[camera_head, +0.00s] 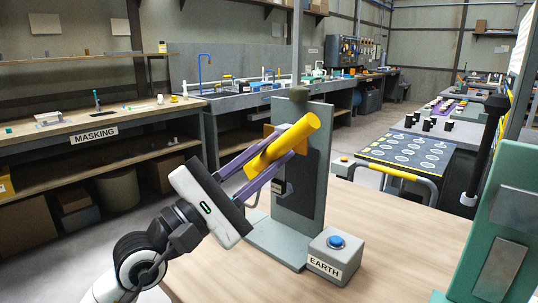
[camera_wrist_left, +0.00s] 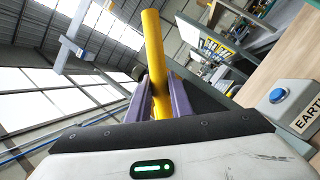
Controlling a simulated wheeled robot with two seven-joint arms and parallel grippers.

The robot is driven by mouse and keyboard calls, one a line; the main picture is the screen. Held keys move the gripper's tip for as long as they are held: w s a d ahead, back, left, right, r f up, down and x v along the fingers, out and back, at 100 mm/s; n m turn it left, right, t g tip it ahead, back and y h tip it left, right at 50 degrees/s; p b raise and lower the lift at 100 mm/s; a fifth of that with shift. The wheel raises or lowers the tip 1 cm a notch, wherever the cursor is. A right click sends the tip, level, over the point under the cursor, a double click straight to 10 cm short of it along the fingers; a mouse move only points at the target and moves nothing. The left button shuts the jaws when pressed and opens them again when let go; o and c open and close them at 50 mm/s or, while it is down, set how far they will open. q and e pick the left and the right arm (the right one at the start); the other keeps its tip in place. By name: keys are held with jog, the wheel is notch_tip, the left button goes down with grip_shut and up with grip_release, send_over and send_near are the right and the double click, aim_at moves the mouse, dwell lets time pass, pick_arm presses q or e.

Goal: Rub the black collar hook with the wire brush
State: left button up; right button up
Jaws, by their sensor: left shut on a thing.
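My left gripper (camera_head: 271,163) has purple fingers and is shut on the yellow handle (camera_head: 296,140), which I take to be the wire brush. It also shows between the fingers in the left wrist view (camera_wrist_left: 153,45). The handle is tilted, its upper end in front of a grey upright stand (camera_head: 285,225) with a dark panel (camera_head: 319,150). No bristles can be made out. A small black and white piece (camera_head: 280,188) shows below the fingers by the stand. I cannot tell whether it is the black collar hook, or whether the brush touches anything. My right gripper is not in view.
The stand is on a wooden table (camera_head: 400,235). A grey box labelled EARTH with a blue button (camera_head: 336,242) is beside its base. A green fixture (camera_head: 505,225) stands at the right edge. The tabletop between them is clear.

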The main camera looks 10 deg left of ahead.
pick_arm(q)
jog(key=shift+s+d+r+p, duration=0.15)
jog(key=shift+s+d+p, duration=0.25)
jog(key=shift+d+p, duration=0.25)
jog(key=shift+s+d, duration=0.15)
jog(key=shift+d+f, duration=0.15)
jog(key=shift+f, duration=0.05)
jog(key=shift+d, duration=0.1)
jog(key=shift+s+d+p, duration=0.3)
jog(key=shift+d+p, duration=0.05)
jog(key=shift+p, duration=0.25)
grip_shut()
jog(key=shift+s+d, duration=0.25)
jog(key=shift+d, duration=0.15)
